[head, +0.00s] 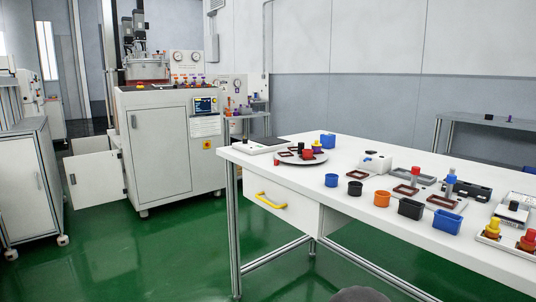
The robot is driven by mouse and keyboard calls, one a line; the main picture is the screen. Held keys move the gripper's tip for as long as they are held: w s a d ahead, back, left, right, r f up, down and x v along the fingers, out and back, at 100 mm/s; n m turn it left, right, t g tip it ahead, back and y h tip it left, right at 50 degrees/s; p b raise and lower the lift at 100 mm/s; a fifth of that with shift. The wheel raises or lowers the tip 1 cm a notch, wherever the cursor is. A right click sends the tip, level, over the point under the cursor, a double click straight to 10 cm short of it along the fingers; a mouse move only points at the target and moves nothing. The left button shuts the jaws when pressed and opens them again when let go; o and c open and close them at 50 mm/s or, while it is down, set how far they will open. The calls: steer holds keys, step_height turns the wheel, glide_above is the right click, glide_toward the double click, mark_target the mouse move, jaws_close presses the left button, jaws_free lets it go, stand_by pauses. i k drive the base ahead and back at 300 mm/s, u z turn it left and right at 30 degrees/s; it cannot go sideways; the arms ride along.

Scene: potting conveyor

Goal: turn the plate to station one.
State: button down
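A round white plate (285,161) lies on the far left part of the white table in the head view. A brown-rimmed square piece, a red piece (307,154) and a dark piece with a yellow and purple top (317,147) stand on it. Any station marks on or around the plate are too small to read. My gripper does not show. Only a dark rounded shape, which I cannot identify, shows at the bottom edge.
The white table (240,155) has a drawer with a yellow handle (272,201).

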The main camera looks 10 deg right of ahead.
mark_target(293, 155)
steer(key=u, duration=1.05)
steer(key=i, duration=1.25)
steer(key=z, duration=1.85)
